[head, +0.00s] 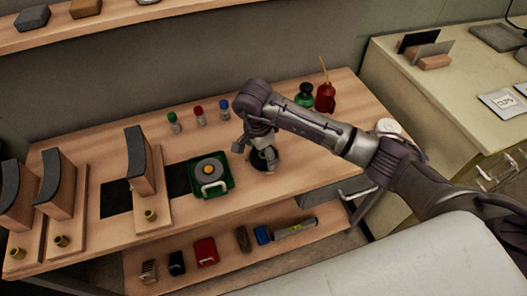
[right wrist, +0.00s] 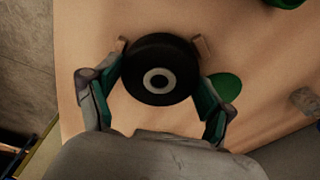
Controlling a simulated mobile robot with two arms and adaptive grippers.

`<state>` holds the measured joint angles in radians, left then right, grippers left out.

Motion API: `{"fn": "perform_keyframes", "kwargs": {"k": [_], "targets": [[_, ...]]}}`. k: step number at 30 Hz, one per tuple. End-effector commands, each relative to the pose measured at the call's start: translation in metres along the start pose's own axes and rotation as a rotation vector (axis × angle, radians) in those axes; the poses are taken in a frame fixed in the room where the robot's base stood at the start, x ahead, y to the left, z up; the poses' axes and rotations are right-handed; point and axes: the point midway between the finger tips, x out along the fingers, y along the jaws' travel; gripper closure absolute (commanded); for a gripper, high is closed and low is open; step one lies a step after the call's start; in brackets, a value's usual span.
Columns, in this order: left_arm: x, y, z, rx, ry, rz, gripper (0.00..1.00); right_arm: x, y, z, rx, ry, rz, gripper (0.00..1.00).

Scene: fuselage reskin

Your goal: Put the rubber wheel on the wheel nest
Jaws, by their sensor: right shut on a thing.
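The rubber wheel (right wrist: 158,72) is a black tyre with a pale ring in its hub. In the right wrist view it sits between the two green-padded fingers of my right gripper (right wrist: 160,78), which is shut on it. In the head view the right gripper (head: 258,146) points down over the bench with the dark wheel (head: 265,158) under it, partly hidden. Small tan blocks (right wrist: 204,48) show at both sides of the wheel; I cannot tell whether they belong to the wheel nest. Whether the wheel touches the bench is unclear. My left gripper is not in view.
A green tray (head: 226,183) holding a grey disc stands left of the gripper. Several small capped bottles (head: 199,114), a green bottle (head: 304,96) and a red oil can (head: 325,98) stand behind. Curved wooden forms (head: 142,165) fill the left. The front right bench top is clear.

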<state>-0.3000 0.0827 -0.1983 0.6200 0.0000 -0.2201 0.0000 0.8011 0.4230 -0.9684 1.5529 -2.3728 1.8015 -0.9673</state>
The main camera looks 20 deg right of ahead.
Motion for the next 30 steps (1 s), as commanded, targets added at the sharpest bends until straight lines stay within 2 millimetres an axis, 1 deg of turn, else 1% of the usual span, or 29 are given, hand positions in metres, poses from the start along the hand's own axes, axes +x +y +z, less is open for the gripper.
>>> {"fn": "perform_keyframes", "kwargs": {"k": [3, 4, 7, 16, 20, 23, 26, 30], "targets": [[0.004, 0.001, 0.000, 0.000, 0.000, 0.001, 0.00, 0.004, 0.000, 0.000, 0.000, 0.001, -0.002, 0.72], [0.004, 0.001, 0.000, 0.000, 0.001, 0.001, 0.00, 0.004, 0.000, 0.000, 0.000, 0.001, -0.001, 0.17], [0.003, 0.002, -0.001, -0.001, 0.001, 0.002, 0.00, 0.003, 0.000, 0.000, 0.000, 0.000, 0.000, 0.00], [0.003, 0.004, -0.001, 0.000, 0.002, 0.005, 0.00, 0.002, 0.000, 0.000, 0.000, 0.000, 0.000, 0.00], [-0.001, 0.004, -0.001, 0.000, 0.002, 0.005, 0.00, -0.004, 0.000, 0.000, 0.000, 0.000, -0.001, 0.00], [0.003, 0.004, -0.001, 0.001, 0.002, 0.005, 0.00, -0.016, -0.002, -0.001, -0.001, 0.001, -0.006, 0.00], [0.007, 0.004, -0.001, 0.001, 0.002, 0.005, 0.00, -0.036, -0.002, -0.001, 0.000, 0.001, -0.006, 0.00], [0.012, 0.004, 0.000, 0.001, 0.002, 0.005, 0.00, -0.068, -0.002, -0.001, 0.000, 0.002, -0.007, 0.00]]}}
